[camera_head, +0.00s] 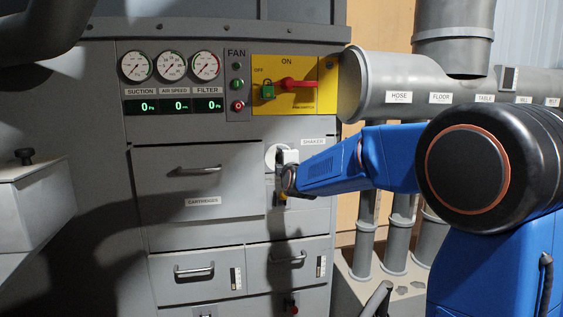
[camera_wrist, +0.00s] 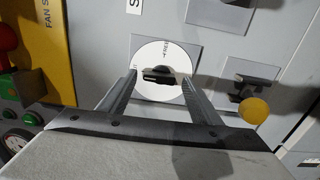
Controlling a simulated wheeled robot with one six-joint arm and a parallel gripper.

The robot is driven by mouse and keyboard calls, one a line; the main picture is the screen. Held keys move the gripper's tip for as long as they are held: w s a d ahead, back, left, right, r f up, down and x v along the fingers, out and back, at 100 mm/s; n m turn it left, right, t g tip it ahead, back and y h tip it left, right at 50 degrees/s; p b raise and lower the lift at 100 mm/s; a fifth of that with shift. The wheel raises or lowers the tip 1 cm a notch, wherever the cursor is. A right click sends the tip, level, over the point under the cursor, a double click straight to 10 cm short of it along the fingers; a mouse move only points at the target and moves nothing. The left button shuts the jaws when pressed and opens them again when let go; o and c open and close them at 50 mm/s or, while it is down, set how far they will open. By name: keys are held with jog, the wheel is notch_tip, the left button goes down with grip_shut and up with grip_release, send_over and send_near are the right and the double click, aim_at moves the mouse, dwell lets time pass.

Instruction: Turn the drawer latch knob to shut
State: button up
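A round white dial plate with a black knob (camera_wrist: 160,77) is on the grey cabinet front. In the head view the white dial (camera_head: 271,155) shows beside the SHAKER label, partly hidden by my gripper (camera_head: 283,172). In the wrist view my gripper (camera_wrist: 159,76) is open, its fingers spread with the tips at either side of the black knob. I cannot tell whether they touch it. The wide CARTRIDGES drawer (camera_head: 165,190) is left of the dial and looks closed.
Below the dial is a black fitting with a yellow disc (camera_wrist: 255,110). Above are gauges (camera_head: 172,66) and a yellow switch panel (camera_head: 300,98) with a red handle and green padlock. Smaller drawers (camera_head: 195,288) are below. Grey ducts (camera_head: 410,80) run at right.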

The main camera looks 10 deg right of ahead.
jog(key=s, duration=1.7)
jog(key=shift+s, duration=0.25)
jog(key=s+d+f+m+g, duration=0.2)
jog(key=s+f+m+g, duration=0.2)
jog(key=s, duration=0.9)
jog(key=s+d+f+m+g, duration=0.2)
jog(key=s+f+m+g, duration=0.2)
jog(key=s+f+m, duration=0.4)
jog(key=s+d+f+m+g, duration=0.3)
jog(key=s+f+m+g, duration=0.2)
jog(key=s+f, duration=0.6)
jog(key=s+m, duration=0.1)
jog(key=s, duration=0.6)
jog(key=shift+f, duration=0.2)
jog(key=shift+w+d, duration=0.1)
